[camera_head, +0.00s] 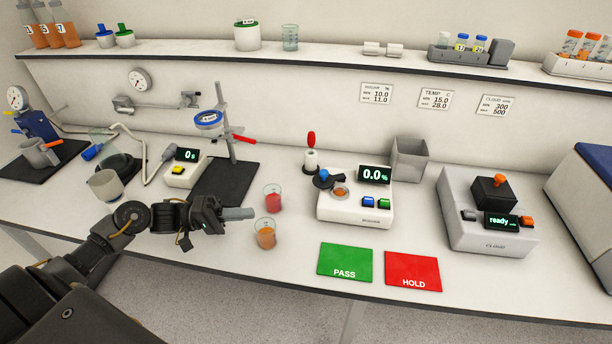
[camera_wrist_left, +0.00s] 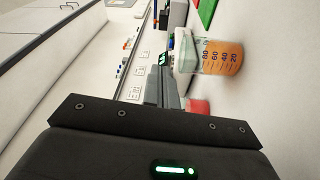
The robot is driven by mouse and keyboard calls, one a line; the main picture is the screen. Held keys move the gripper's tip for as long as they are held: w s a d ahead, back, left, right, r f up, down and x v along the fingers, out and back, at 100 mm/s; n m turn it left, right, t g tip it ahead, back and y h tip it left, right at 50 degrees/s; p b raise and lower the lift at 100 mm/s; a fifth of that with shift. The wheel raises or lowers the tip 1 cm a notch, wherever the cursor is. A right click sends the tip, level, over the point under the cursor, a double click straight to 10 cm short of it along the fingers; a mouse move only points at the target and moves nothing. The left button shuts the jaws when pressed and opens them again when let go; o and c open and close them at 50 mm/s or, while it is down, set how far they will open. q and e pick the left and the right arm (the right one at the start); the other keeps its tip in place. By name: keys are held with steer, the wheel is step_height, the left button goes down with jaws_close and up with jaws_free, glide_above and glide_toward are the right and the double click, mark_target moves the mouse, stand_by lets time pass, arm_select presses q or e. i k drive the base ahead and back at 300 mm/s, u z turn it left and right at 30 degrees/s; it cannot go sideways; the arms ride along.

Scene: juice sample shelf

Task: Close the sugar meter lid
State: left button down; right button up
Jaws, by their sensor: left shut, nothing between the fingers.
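The white sugar meter (camera_head: 353,212) stands right of centre in the head view, its display reading 0.0%. Its dark round lid with a blue knob (camera_head: 325,178) sits swung to the left of the sample well (camera_head: 340,192). The well is uncovered and shows orange inside. My left gripper (camera_head: 238,213) is shut and empty, left of the meter and apart from it, pointing right. The beakers of red juice (camera_head: 273,203) and orange juice (camera_head: 265,238) stand between them. The orange beaker also shows in the left wrist view (camera_wrist_left: 222,58). My right gripper is out of view.
A red-handled tool in a white holder (camera_head: 311,158) stands behind the lid. A grey bin (camera_head: 410,160) is behind the meter and the cloud meter (camera_head: 486,240) is to its right. Green PASS (camera_head: 345,262) and red HOLD (camera_head: 413,270) mats lie in front.

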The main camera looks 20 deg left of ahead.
mark_target(323, 180)
steer(key=k, duration=0.9)
